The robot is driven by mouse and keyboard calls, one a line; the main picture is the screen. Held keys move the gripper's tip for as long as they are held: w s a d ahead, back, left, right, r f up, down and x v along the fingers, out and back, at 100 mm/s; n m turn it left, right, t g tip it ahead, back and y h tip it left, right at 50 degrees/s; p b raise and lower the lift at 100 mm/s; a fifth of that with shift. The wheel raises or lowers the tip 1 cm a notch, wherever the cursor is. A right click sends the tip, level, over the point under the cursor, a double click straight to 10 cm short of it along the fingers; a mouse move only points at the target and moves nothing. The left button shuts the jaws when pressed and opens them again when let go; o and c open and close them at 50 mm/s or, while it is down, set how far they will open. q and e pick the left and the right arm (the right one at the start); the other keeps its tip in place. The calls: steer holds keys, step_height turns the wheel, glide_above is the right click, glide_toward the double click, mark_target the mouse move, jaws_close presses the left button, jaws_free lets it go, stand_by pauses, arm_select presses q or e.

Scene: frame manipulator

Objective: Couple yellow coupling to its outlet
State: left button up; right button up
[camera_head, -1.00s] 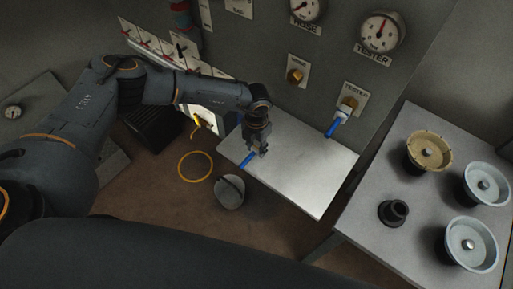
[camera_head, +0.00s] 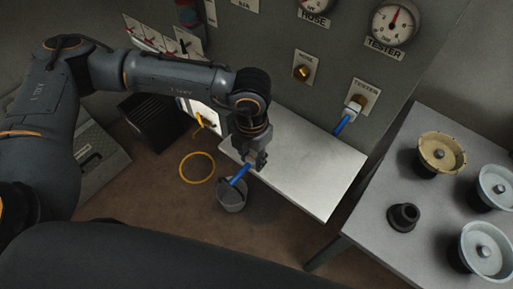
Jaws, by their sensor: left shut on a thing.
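My left gripper (camera_head: 254,160) points down over the left front edge of a white shelf and is shut on a blue hose piece (camera_head: 239,175). The blue piece slants down-left toward the grey bucket. A yellow hose end (camera_head: 204,119) shows at a pale panel left of the gripper; its coupling is too small to make out. A yellow hose loop (camera_head: 197,168) lies on the floor. A brass outlet (camera_head: 302,73) on the wall has nothing on it. The outlet at the TESTER label carries a white connector (camera_head: 353,107) with a blue hose. My right gripper is not in view.
The white shelf (camera_head: 310,172) is mostly bare. A grey bucket (camera_head: 231,198) stands below its left front edge. A side table (camera_head: 395,250) at right holds a tan wheel (camera_head: 441,153), pale wheels and a black fitting (camera_head: 403,217). Gauges hang on the wall.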

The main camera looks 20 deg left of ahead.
mark_target(250, 164)
arm_select(q)
steer(key=shift+s+d+r, duration=0.1)
steer(key=shift+s+r, duration=0.25)
steer(key=shift+s, duration=0.35)
steer(key=shift+s+d+r, duration=0.1)
steer(key=shift+s+r, duration=0.2)
steer(key=shift+s, duration=0.4)
steer(key=m, duration=0.2)
steer(key=a+m, duration=0.1)
steer(key=m, duration=0.1)
steer(key=r+m, duration=0.1)
steer(key=m, duration=0.2)
steer(key=shift+w+a+r, duration=0.1)
steer(key=shift+a, duration=0.1)
steer(key=m, duration=0.4)
steer(key=shift+a+r, duration=0.4)
steer(key=a+r+m, duration=0.1)
steer(key=m, duration=0.6)
steer(key=a+r+m, duration=0.1)
steer(key=m, duration=0.6)
steer(key=a+r+m, duration=0.1)
steer(key=a+m, duration=0.1)
steer(key=m, duration=0.5)
steer(key=shift+r, duration=0.3)
steer(key=shift+d, duration=0.1)
